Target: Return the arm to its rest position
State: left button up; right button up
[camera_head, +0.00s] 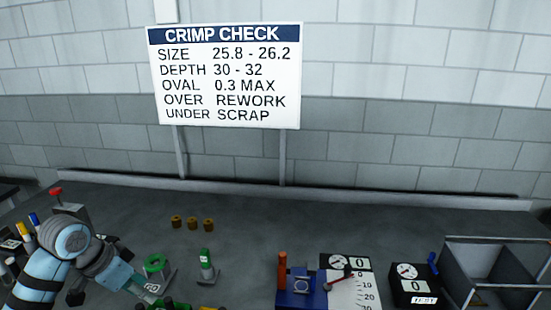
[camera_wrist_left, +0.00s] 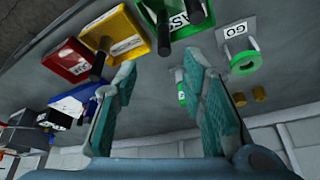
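My left arm comes in from the lower left of the head view. Its gripper (camera_head: 146,290) hangs low over the bench, left of centre, close to a green ring gauge (camera_head: 156,262). In the left wrist view the two teal fingers of this gripper (camera_wrist_left: 162,95) stand wide apart. Only grey bench shows between them, with a small green-topped piece (camera_wrist_left: 181,92) beyond, next to the right-hand finger. The gripper looks empty. My right arm and gripper are in neither view.
The bench (camera_head: 300,220) holds several brass pieces (camera_head: 192,223), a green plug gauge (camera_head: 206,265), dial gauges (camera_head: 408,272) and a wire-topped grey bin (camera_head: 480,265). Red (camera_wrist_left: 75,62), yellow (camera_wrist_left: 138,43) and green (camera_wrist_left: 200,20) trays show in the left wrist view. The bench's back middle is clear.

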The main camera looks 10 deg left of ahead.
pick_arm(q)
jog(key=s+d+f+n+y, duration=0.1)
jog(key=s+d+f, duration=0.4)
jog(key=f, duration=0.3)
jog(key=s+d+f, duration=0.4)
jog(key=s+f, duration=0.1)
jog(key=f, duration=0.3)
jog(key=s+d+f+n+y, duration=0.2)
jog(key=s+d+n, duration=0.1)
jog(key=s, duration=1)
notch_tip(320, 180, down, 22)
jog(key=s+a+g+b, duration=0.1)
jog(key=s+a+g, duration=0.1)
jog(key=s+f+b, duration=0.1)
jog(key=s+f, duration=1.1)
jog(key=s, duration=0.1)
jog(key=shift+a+f+n+g, duration=0.4)
